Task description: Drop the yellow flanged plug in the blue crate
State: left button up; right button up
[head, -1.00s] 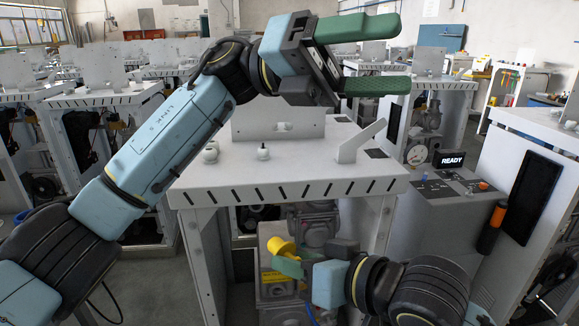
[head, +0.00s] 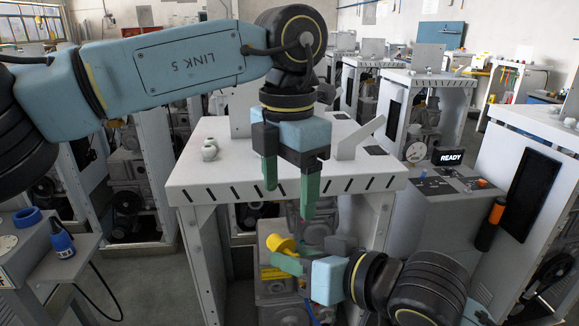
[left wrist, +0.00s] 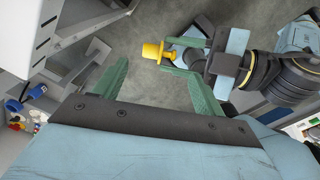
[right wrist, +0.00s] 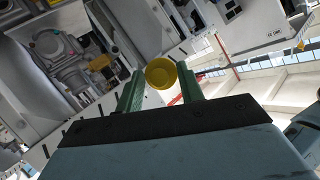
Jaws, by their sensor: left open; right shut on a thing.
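The yellow flanged plug (head: 281,244) is held by my right gripper (head: 288,258), low in front of the white table. In the right wrist view, the plug's round yellow face (right wrist: 161,73) shows between the green fingertips. My left gripper (head: 291,190) is open and empty, with its green fingers pointing down in front of the table edge, above the plug and apart from it. In the left wrist view, the plug (left wrist: 152,51) shows beyond the left fingertips, with its flange facing left and its narrower end at the right gripper. I see no blue crate in any view.
The white slotted table (head: 230,190) stands close behind both grippers. A grey console (head: 440,205) with a READY display (head: 450,158) is at right. A side bench at left holds a blue bottle (head: 62,239) and a blue ring (head: 27,217). Bare floor lies between.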

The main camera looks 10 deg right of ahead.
aim_at(284, 250)
pick_arm(q)
notch_tip(284, 250, down, 9)
jog(key=shift+r, duration=0.1)
jog(key=shift+c, duration=0.3)
jog(key=c, duration=0.8)
jog(key=shift+o, duration=0.2)
pick_arm(e)
jog(key=o, duration=1)
